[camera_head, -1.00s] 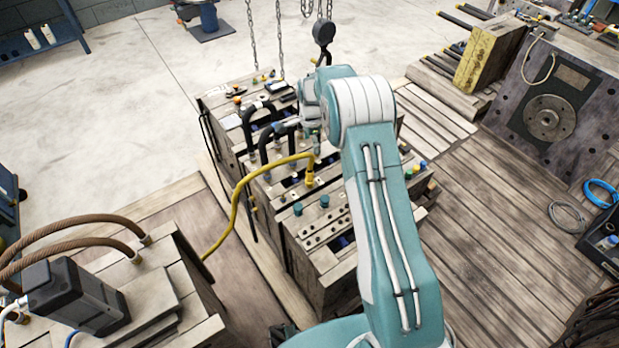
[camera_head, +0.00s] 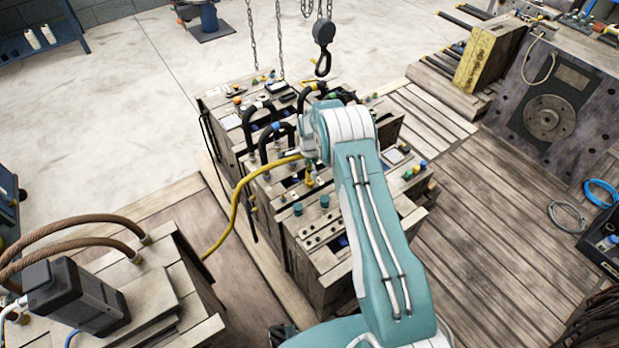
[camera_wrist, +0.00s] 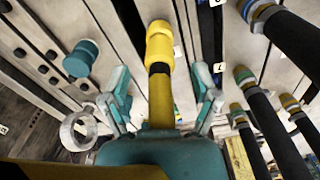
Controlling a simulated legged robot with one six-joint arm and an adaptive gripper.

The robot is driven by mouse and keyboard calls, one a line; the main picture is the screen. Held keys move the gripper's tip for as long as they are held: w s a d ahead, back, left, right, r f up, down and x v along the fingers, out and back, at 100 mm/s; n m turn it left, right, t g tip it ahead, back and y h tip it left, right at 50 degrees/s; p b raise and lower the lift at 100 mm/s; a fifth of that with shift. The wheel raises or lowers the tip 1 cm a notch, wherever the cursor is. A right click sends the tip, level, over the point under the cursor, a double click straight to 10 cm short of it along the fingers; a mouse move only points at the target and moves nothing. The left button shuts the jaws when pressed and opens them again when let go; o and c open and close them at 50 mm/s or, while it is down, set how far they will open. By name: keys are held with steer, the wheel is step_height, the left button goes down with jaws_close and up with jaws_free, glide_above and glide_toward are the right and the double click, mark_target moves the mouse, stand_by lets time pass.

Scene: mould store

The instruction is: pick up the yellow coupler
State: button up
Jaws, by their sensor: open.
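The yellow coupler (camera_wrist: 159,42) shows in the wrist view, top centre, on the end of a yellow hose (camera_wrist: 162,100) with a black band between them. My gripper (camera_wrist: 163,75) is open, with one teal finger on each side of the hose and the coupler just beyond the fingertips. The fingers stand apart from the hose in the picture; I cannot tell the depth. In the head view the yellow hose (camera_head: 236,205) arches up to the mould, and my arm's wrist hides most of the gripper. The coupler (camera_head: 309,180) shows only as a small yellow patch.
Black hoses with coloured collars (camera_wrist: 282,45) crowd the right in the wrist view. A teal cap (camera_wrist: 80,60) and a metal ring (camera_wrist: 78,131) sit at left. In the head view a crane hook (camera_head: 323,50) hangs behind my arm.

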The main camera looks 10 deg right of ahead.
steer(key=shift+f, duration=0.85)
jaws_close()
steer(key=shift+r, duration=0.1)
step_height(320, 180, up, 10)
